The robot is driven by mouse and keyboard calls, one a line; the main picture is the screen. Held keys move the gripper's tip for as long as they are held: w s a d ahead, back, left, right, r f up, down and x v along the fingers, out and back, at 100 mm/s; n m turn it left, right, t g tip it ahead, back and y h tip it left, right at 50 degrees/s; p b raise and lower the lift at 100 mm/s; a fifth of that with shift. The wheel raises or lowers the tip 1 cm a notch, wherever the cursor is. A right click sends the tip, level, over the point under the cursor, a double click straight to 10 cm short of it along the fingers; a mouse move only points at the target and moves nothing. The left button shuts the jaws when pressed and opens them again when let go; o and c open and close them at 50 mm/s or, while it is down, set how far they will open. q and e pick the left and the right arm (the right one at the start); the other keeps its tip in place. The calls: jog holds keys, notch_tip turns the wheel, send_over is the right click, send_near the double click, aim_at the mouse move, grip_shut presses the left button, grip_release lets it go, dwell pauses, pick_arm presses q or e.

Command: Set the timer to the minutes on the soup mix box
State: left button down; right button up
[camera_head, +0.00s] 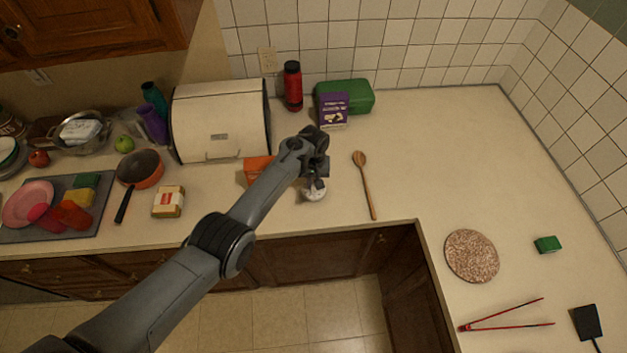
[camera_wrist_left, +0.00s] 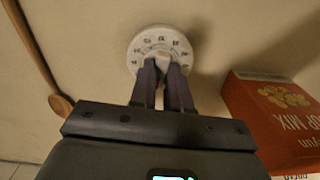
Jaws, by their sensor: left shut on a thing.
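The timer is a round white dial with dark numerals around its rim, seen in the left wrist view (camera_wrist_left: 137,53) and on the counter near its front edge in the head view (camera_head: 315,195). My left gripper (camera_wrist_left: 161,72) is shut on the timer's raised central knob; it reaches down over the dial in the head view (camera_head: 315,183). The numerals are too small to read surely. The orange-red soup mix box (camera_head: 256,169) stands beside the timer, partly behind my arm. In the left wrist view the box (camera_wrist_left: 275,115) shows part of "SOUP MIX"; no minutes are legible.
A wooden spoon (camera_head: 366,185) lies right of the timer. Behind are a bread box (camera_head: 220,120), a red bottle (camera_head: 292,87) and a purple box (camera_head: 333,111).

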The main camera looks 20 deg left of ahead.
pick_arm(q)
jog(key=m, duration=0.7)
jog(key=shift+m, duration=0.4)
jog(key=m+b, duration=0.1)
jog(key=m, duration=0.4)
jog(key=shift+m+b, duration=0.3)
jog(key=shift+m, duration=1.6)
jog(key=c, duration=1.1)
grip_release()
